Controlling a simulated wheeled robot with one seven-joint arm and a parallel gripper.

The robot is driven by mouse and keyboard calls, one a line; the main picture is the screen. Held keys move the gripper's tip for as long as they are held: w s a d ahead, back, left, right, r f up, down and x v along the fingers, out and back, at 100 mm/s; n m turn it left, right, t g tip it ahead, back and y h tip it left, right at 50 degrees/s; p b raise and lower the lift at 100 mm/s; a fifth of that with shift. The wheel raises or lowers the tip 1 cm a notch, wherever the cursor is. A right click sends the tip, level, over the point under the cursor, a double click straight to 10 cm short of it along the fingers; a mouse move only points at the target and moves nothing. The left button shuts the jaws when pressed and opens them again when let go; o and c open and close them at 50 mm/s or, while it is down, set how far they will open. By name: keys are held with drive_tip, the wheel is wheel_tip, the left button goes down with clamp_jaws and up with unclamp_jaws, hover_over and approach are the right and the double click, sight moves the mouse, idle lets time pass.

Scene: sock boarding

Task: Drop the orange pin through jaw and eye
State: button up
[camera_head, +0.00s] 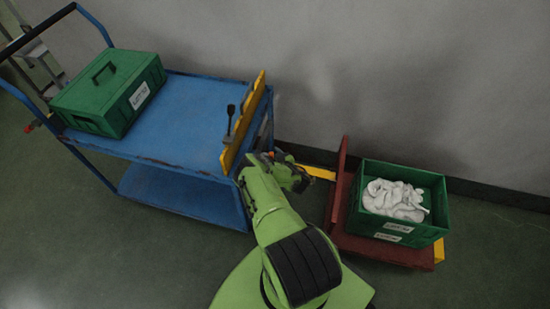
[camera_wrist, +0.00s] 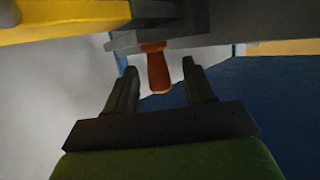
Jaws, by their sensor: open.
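The orange pin (camera_wrist: 158,68) shows in the wrist view, its rounded end between the two fingers of my gripper (camera_wrist: 160,72). The fingers are open, with a visible gap on each side of the pin. The pin's other end meets a grey metal part (camera_wrist: 205,32), possibly the jaw; I cannot tell how far it sits in it. In the head view a small orange spot (camera_head: 268,154) shows beside my gripper (camera_head: 296,178), near the blue cart's right end. A yellow bar (camera_head: 318,172) runs from the red trolley to my gripper; its eye is hidden.
The blue cart (camera_head: 180,120) carries a green lidded box (camera_head: 90,108) and has a yellow end board (camera_head: 240,130) with a dark lever. The red trolley (camera_head: 395,252) carries a green crate (camera_head: 438,205) of white socks. A wall stands close behind; floor is clear in front.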

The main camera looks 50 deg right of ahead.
drive_tip(key=p+v, duration=0.4)
drive_tip(key=v, duration=1.1)
drive_tip(key=shift+s, duration=0.2)
drive_tip(key=shift+r, duration=0.2)
